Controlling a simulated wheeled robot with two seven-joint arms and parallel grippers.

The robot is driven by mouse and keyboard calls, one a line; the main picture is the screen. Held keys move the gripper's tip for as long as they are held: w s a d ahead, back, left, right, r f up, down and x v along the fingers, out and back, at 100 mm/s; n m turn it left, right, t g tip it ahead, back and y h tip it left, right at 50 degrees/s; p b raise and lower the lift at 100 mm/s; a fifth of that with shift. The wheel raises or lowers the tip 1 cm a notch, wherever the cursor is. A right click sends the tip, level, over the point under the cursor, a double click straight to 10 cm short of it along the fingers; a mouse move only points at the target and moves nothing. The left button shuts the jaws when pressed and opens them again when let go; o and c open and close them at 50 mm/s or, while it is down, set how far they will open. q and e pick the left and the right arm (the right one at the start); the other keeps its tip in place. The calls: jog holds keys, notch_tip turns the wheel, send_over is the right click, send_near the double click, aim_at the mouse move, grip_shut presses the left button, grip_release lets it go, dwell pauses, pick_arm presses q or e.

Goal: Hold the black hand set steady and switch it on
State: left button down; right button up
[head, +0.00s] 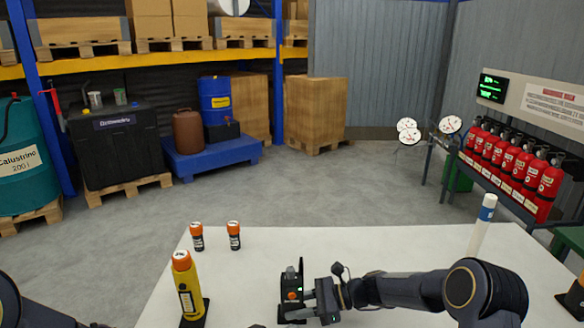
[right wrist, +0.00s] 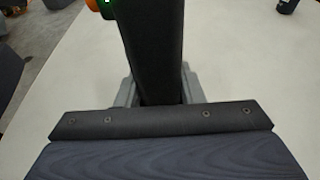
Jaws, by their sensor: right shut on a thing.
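The black hand set (head: 291,282) stands upright on the white table, with a short antenna, an orange part and a small green lit spot on it. My right gripper (head: 298,306) reaches in from the right and is shut on it, low on its body. In the right wrist view, the dark body of the hand set (right wrist: 152,50) runs up between the grey fingertips of my right gripper (right wrist: 158,92). An orange edge and a green glow show at its top. Part of my left arm shows at the lower left of the head view; its gripper is out of view.
A yellow cylinder with an orange cap (head: 186,285) stands left of the hand set. Two small orange-capped canisters (head: 197,237) (head: 234,235) stand behind. A white tube with a blue band (head: 483,226) stands at the table's right. The white table (head: 400,245) is clear between.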

jog(key=o, duration=1)
jog(key=shift+d, duration=0.1)
